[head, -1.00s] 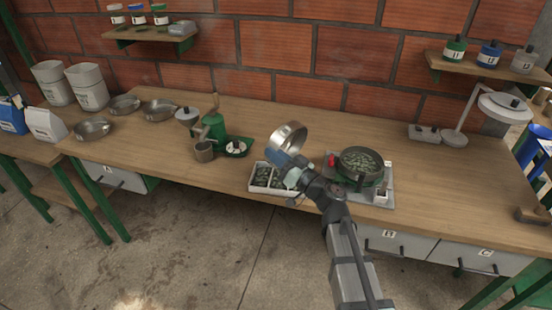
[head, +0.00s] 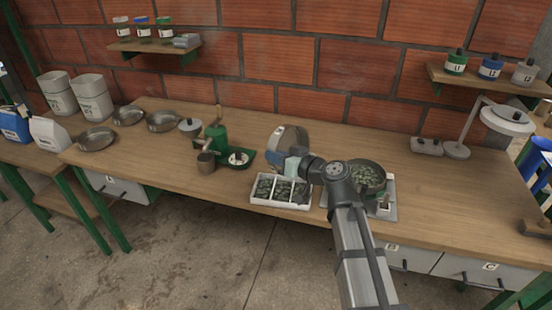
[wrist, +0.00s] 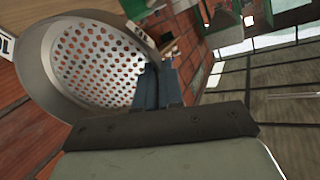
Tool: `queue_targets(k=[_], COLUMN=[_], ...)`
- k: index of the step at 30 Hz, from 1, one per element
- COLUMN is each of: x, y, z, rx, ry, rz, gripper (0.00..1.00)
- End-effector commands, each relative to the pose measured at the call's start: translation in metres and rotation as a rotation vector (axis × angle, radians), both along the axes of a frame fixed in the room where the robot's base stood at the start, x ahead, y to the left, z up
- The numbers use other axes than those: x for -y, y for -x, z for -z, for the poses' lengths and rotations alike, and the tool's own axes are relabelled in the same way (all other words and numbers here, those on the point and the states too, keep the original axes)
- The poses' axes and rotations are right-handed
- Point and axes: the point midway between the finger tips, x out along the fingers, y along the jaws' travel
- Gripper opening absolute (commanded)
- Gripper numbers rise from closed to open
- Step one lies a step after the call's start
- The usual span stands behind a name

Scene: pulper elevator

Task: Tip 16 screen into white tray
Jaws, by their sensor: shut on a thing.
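My gripper (head: 290,163) is shut on the rim of a round metal screen (head: 292,140), which it holds tilted steeply on edge above the bench. In the wrist view the screen (wrist: 98,62) shows a perforated plate with round holes and no beans visible on it. The gripper fingers (wrist: 155,85) grip its right side there. The white tray (head: 281,204) lies below the gripper near the bench's front edge. It has several compartments holding dark green beans. Whether anything is falling from the screen cannot be seen.
A round pan of beans (head: 368,177) sits on a device right of the tray, partly behind my arm. Empty pans (head: 162,122) lie farther left. A lamp (head: 505,121) stands right.

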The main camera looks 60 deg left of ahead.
Motion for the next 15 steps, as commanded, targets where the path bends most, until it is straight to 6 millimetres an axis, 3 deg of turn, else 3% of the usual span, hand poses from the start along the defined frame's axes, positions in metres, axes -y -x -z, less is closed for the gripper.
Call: queue_targets(k=[15], x=[-0.008], y=[0.0], z=[-0.029], rx=[0.11], ry=[0.328], rz=[0.003], gripper=[0.0])
